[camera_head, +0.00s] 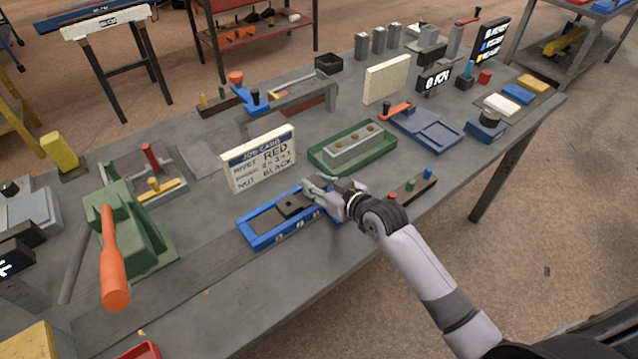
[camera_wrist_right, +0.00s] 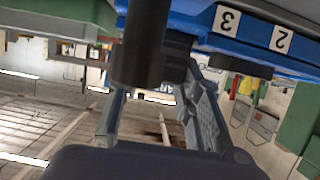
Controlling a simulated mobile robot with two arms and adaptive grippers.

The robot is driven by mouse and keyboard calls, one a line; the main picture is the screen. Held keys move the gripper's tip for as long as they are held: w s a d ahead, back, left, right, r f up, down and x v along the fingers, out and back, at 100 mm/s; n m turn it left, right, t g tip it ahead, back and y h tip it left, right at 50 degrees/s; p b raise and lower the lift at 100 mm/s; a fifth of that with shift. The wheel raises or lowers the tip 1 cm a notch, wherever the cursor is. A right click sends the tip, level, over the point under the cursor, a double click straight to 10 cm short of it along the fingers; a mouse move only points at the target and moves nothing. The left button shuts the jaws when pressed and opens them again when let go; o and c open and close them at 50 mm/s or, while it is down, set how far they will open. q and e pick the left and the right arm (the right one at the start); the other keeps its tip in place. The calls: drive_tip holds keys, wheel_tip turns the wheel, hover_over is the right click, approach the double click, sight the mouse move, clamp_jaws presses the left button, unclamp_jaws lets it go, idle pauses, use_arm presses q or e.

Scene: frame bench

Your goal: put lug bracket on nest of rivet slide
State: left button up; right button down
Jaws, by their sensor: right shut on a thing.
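The rivet slide, a blue frame (camera_head: 262,243) with numbered marks, lies near the table's front edge. In the right wrist view its numbered side (camera_wrist_right: 252,28) crosses the top. A dark square plate (camera_head: 290,205) with a small centre feature sits inside it; I cannot tell whether this is the nest or the lug bracket. My right gripper (camera_head: 318,190) is at the slide's right end, shut on a dark handle-like part (camera_wrist_right: 178,62), mostly hidden by the fingers in the head view. A dark cylinder (camera_wrist_right: 140,45) stands close before one finger. My left gripper is out of view.
A job card (camera_head: 258,160) stands behind the slide. A green tray (camera_head: 380,152) with a grey bar is behind my right gripper. A peg strip (camera_head: 415,188) lies to its right. A green press with an orange lever (camera_head: 112,265) stands at left. Bare tabletop lies in front of the slide.

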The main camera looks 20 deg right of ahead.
drive_tip(key=c, duration=1.1)
unclamp_jaws()
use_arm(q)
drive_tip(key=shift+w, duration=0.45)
use_arm(e)
drive_tip(key=shift+r, duration=0.2)
drive_tip(key=shift+s+d, duration=0.2)
drive_tip(key=shift+s, duration=0.15)
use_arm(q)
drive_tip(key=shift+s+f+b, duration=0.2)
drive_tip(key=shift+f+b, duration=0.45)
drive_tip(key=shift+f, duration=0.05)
use_arm(e)
drive_tip(key=v, duration=1.1)
drive_tip(key=shift+s+r, duration=0.1)
drive_tip(key=shift+r, duration=0.05)
